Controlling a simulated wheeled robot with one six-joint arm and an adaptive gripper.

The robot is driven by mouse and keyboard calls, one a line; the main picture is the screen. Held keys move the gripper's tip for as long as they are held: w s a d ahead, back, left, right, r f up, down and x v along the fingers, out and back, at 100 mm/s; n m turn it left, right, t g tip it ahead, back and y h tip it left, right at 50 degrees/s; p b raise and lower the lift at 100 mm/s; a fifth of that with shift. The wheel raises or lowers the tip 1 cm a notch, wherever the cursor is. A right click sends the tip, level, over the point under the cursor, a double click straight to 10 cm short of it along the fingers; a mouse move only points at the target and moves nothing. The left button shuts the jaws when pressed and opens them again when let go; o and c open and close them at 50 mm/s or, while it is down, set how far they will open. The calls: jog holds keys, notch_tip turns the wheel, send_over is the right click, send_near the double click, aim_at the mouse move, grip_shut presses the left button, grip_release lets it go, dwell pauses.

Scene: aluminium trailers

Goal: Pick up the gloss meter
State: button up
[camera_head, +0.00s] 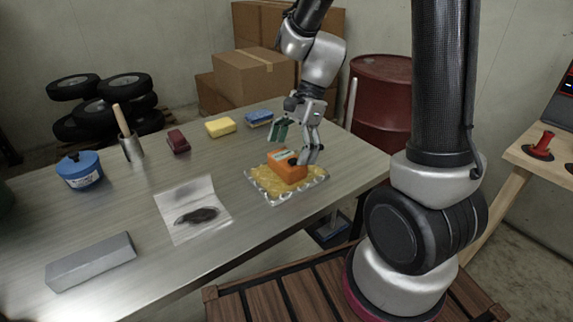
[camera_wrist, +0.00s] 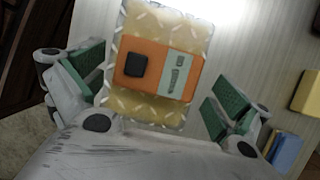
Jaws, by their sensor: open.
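The gloss meter looks to be the orange box-shaped device (camera_head: 284,170) with a black part and a pale label panel on top. In the wrist view, the orange device (camera_wrist: 150,68) lies between and ahead of the green-padded fingers (camera_wrist: 157,94), with a gap at each side. Its underside is hidden.
A red drum (camera_head: 381,100) stands behind.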

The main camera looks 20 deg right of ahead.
aim_at(289, 157)
jog(key=x, duration=0.3)
jog(key=shift+f, duration=0.35)
jog(key=shift+c, duration=0.2)
jog(key=c, duration=1)
